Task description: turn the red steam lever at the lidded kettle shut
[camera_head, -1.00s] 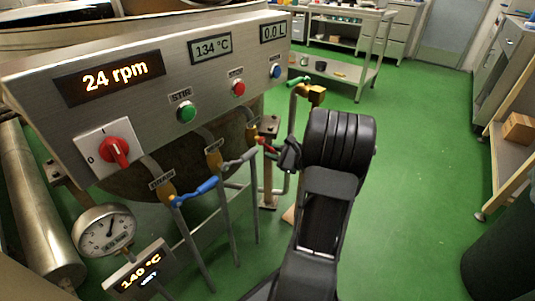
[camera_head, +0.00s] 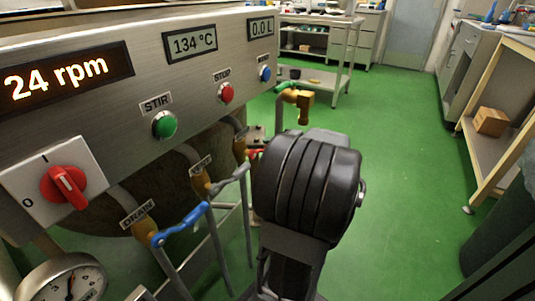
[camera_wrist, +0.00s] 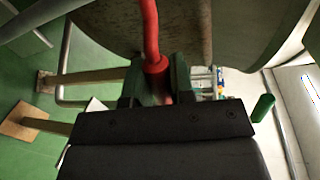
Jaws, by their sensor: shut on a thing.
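The red steam lever (camera_wrist: 151,35) runs down from the top of the wrist view into the jaws of my gripper (camera_wrist: 155,88). My gripper is shut on it, near the lever's thicker red collar. In the head view only a short red piece of the lever (camera_head: 255,153) shows beside its brass valve (camera_head: 240,146); my black wrist hides the rest and the fingertips. The kettle (camera_wrist: 235,20) shows its curved metal wall close above the gripper in the wrist view.
Green floor (camera_head: 410,190) is clear to the right, up to a wooden-edged shelf (camera_head: 500,150).

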